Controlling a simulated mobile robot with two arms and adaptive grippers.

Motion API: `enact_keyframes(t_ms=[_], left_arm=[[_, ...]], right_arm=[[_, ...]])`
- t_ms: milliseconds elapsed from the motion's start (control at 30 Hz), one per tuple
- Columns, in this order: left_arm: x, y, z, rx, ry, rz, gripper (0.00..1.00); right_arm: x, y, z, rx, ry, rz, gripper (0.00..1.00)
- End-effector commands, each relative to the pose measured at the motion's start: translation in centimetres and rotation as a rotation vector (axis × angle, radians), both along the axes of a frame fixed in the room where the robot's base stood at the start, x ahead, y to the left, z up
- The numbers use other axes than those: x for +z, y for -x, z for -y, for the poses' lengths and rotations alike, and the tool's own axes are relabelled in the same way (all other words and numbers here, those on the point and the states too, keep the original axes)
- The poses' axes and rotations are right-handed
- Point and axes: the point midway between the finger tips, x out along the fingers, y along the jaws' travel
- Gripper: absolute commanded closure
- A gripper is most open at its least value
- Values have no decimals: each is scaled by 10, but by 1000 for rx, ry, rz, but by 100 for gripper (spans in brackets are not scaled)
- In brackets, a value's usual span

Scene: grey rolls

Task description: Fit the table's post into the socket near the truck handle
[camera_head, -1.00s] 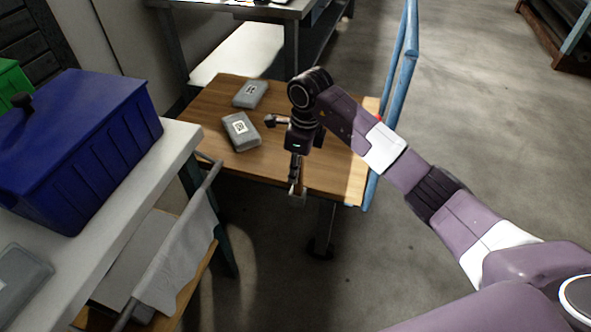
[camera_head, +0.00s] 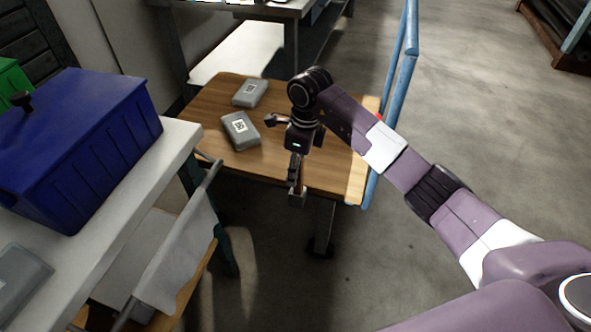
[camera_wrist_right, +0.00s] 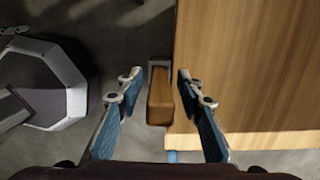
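A brown wooden post (camera_wrist_right: 160,97) shows in the right wrist view between the fingers of my right gripper (camera_wrist_right: 160,103), with gaps on both sides. The gripper is open. A grey bracket socket (camera_wrist_right: 159,64) shows at the post's far end, beside the deck edge; how deep the post sits in it cannot be told. In the head view, my right gripper (camera_head: 294,182) is over the truck's near edge, just above the grey socket (camera_head: 298,199). The blue truck handle (camera_head: 398,85) rises to the right. My left gripper is not in view.
Two grey cases (camera_head: 240,131) (camera_head: 250,93) lie on the truck's wooden deck (camera_head: 205,104). A white table (camera_head: 118,215) at left bears a blue bin (camera_head: 85,150) and a grey case (camera_head: 18,279). The floor at right (camera_head: 480,110) is clear.

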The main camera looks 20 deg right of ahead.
Motion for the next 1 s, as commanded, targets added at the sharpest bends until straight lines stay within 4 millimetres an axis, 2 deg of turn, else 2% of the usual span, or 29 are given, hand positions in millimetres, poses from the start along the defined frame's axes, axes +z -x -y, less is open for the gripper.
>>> enact_keyframes(t_ms=[133, 400, 600, 800, 1000], left_arm=[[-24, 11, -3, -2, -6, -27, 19], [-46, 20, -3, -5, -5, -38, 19], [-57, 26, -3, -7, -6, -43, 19], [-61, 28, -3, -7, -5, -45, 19], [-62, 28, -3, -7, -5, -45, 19]], right_arm=[[12, 0, -1, 1, -1, 0, 66], [79, 3, 8, 0, 2, 6, 66], [113, 7, 11, 0, 2, 2, 66], [127, 8, 12, 0, 1, 1, 66], [128, 9, 12, 0, 0, 0, 66]])
